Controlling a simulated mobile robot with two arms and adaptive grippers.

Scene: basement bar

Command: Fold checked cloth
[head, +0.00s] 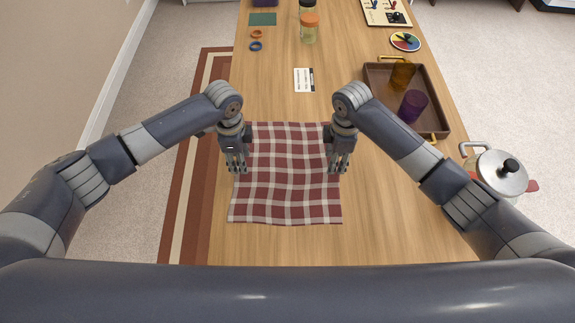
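The checked cloth (285,180) is red and white and lies spread out on the wooden table, roughly square with slightly wavy edges. My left gripper (236,170) is over the cloth's left edge, fingers pointing down. My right gripper (338,171) is over the cloth's right edge, fingers also pointing down. Both hide small parts of the cloth's side edges. I cannot tell whether the fingertips touch the cloth or whether either gripper is shut on it.
A brown tray (441,118) with an orange cup (403,75) and a purple cup (413,105) stands right of my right arm. A silver pot (499,175) is at the right edge. Table in front is clear.

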